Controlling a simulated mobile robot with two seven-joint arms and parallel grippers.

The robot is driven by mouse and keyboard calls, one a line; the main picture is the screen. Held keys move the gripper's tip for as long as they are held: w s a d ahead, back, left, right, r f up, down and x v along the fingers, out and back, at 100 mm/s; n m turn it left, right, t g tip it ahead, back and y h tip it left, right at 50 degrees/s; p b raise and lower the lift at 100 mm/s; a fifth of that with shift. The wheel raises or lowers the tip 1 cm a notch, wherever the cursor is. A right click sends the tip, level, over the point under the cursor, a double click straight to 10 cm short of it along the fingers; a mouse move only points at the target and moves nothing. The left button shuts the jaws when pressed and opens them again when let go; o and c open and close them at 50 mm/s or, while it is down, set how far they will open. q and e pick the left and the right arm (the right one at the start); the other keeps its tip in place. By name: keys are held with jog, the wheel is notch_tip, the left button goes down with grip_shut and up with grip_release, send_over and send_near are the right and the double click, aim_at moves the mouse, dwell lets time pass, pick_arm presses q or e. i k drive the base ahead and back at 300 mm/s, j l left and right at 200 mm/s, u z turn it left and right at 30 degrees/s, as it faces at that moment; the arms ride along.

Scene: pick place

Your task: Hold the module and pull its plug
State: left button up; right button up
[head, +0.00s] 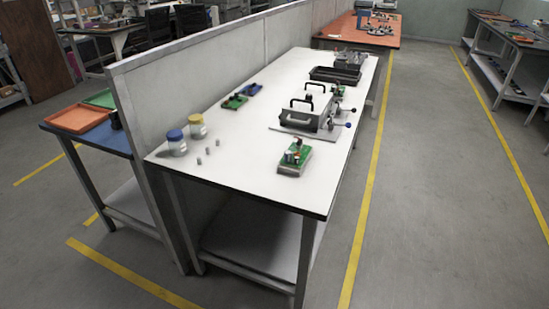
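A module with a green board on a pale base (294,160) lies near the right edge of the white table, toward its near end. Small dark, white and reddish parts stand up from it; which of them is the plug is too small to tell. Another small green board (338,92) sits farther back, by the right edge. A green board (234,102) and a blue one (251,89) lie near the partition. Neither of my grippers is in view.
The white table (225,155) also bears a grey metal box with black handles (303,112), a black tray (335,75), blue-lidded (177,145) and yellow-lidded (197,128) jars and small grey cylinders (199,160). A partition (200,65) runs along its left. Floor (430,180) on the right is clear.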

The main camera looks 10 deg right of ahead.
aim_at(294, 160)
jog(key=u, duration=1.2)
jog(key=k+l+u, duration=0.1)
jog(key=l+u, duration=0.15)
jog(key=l, duration=0.45)
jog(key=k+l, duration=0.1)
jog(key=l, duration=0.7)
jog(key=k+l, duration=0.1)
jog(key=l, duration=0.65)
